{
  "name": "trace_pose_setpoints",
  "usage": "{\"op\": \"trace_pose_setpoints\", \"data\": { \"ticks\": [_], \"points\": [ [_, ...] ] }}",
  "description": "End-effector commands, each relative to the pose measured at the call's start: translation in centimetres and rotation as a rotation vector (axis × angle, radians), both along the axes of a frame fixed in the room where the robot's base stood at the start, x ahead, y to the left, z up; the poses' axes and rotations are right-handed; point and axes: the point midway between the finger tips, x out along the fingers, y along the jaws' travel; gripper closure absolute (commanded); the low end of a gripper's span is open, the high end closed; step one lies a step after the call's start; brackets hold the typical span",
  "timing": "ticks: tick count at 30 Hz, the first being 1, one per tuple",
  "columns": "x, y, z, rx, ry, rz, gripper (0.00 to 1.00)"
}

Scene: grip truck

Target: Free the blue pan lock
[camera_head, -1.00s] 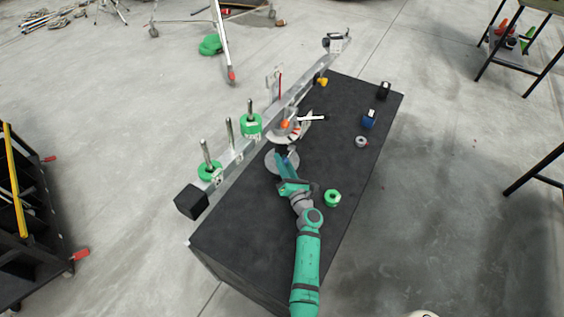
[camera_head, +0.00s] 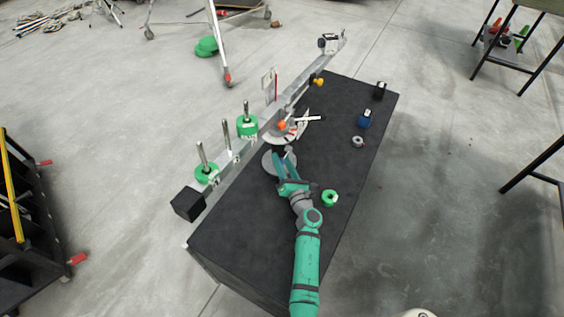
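The balance scale's long grey beam (camera_head: 303,90) runs diagonally along the left side of the black table. An orange-and-white part (camera_head: 283,126) sits near its middle, with a white pointer beside it. A round grey pan (camera_head: 268,160) lies just below that. My gripper (camera_head: 284,158) is over the right part of this pan, its teal fingers pointing up the picture and spread apart. I see nothing held between them. The blue pan lock cannot be made out clearly; it may be hidden by the fingers.
On the black table (camera_head: 250,240) stand a green ring weight (camera_head: 329,198), a small grey ring (camera_head: 357,141), a blue block (camera_head: 365,119) and a black block (camera_head: 379,91). Green weights (camera_head: 247,126) with upright posts stand along the beam's left. The table's near part is clear.

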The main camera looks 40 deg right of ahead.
Motion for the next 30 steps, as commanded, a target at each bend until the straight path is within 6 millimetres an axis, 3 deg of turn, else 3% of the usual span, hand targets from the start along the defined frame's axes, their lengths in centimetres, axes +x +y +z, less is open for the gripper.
{"op": "trace_pose_setpoints", "data": {
  "ticks": [8,21,30],
  "points": [
    [-1.6,0.7,-0.4,0.002,0.001,0.004,0.61],
    [-9.2,1.9,-0.8,0.002,0.000,-0.007,0.61],
    [-10.5,2.5,-0.8,0.000,0.000,-0.001,0.61]
  ]
}}
